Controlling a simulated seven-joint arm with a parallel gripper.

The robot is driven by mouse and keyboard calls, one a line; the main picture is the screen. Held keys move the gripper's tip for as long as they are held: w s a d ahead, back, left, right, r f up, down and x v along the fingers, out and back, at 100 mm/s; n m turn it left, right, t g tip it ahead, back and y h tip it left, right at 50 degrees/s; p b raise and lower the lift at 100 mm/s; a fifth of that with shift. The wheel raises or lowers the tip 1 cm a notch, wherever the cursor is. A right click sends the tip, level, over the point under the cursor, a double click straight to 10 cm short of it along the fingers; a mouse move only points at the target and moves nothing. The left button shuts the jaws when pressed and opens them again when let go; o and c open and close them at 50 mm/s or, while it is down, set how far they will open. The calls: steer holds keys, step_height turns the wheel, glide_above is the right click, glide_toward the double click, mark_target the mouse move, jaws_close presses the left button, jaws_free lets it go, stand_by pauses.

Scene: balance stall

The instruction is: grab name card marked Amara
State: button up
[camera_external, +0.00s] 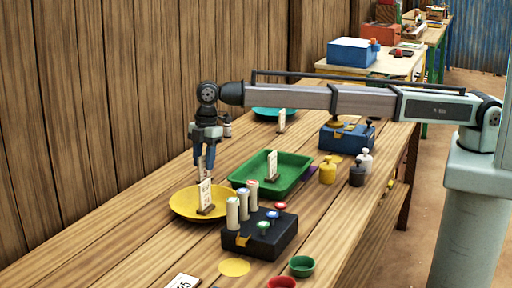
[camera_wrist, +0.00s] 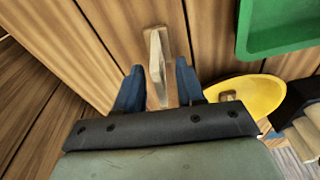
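My gripper (camera_external: 204,167) points down over the wooden table, just behind the yellow dish. Its two blue fingers are apart in the wrist view (camera_wrist: 160,66). A pale name card (camera_wrist: 155,57) on a wooden foot stands on the table, seen nearly edge-on between and just beyond the fingertips. Other standing cards are on the yellow dish (camera_external: 182,209), in the green tray (camera_external: 239,180) and near the teal dish (camera_external: 262,112). The card on the yellow dish (camera_external: 205,192) has marks too small to read. I cannot tell which card says Amara.
A dark block (camera_external: 272,240) with pale cylinders and coloured knobs stands in front of the green tray. Weights (camera_external: 327,173), a blue box (camera_external: 345,137) and small red and green cups (camera_external: 302,266) are to the right. A plank wall (camera_external: 90,120) borders the table at left.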

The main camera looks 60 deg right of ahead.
steer(key=shift+c, duration=0.4)
jaws_close()
